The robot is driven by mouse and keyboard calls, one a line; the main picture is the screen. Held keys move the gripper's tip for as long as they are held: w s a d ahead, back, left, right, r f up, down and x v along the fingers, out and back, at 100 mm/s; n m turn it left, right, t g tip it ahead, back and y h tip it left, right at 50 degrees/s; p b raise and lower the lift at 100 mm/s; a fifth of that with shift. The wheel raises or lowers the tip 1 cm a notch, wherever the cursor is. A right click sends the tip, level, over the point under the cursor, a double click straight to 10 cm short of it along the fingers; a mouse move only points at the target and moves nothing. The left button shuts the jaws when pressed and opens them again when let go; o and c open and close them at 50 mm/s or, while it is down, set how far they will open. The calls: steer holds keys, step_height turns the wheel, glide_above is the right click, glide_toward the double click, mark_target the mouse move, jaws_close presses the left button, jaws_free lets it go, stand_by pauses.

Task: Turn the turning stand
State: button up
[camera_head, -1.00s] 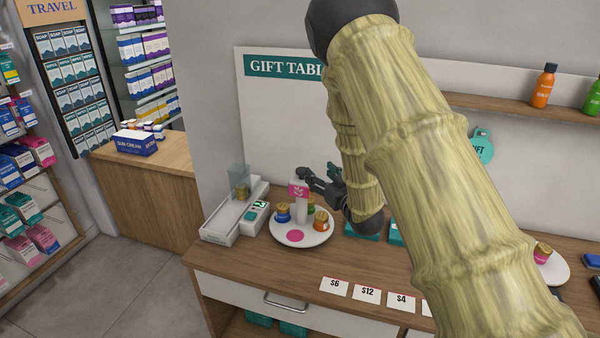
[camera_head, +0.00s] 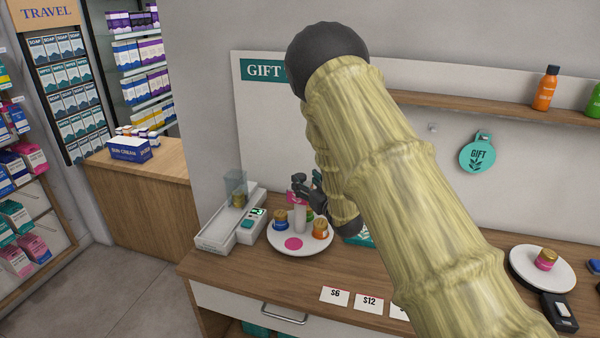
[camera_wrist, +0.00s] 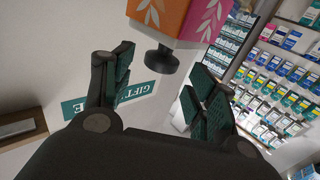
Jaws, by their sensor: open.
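The turning stand is a round white plate (camera_head: 275,240) on the counter, with a white centre post (camera_head: 300,218) and a pink block on top (camera_head: 295,199). Blue (camera_head: 280,220) and orange (camera_head: 320,230) jars stand on it, and a green one is partly hidden. A pink disc (camera_head: 293,244) marks its front. My gripper (camera_head: 304,184) is open at the top of the post. In the wrist view, which is upside down, the pink-and-orange block (camera_wrist: 182,18) has a dark knob (camera_wrist: 160,60). The knob appears between my open fingers (camera_wrist: 160,68); contact is not visible.
A white device with a green display (camera_head: 258,212) stands close left of the plate. Price cards (camera_head: 335,296) lie along the counter front. Another white plate with a pink jar (camera_head: 546,260) is at the right.

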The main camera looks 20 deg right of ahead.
mark_target(303, 178)
steer(key=shift+w+a+p, duration=0.2)
steer(key=shift+w+p, duration=0.2)
steer(key=shift+w, duration=0.7)
steer(key=shift+w+a+p, duration=0.2)
steer(key=shift+w+p, duration=0.15)
steer(key=shift+w, duration=0.75)
jaws_close()
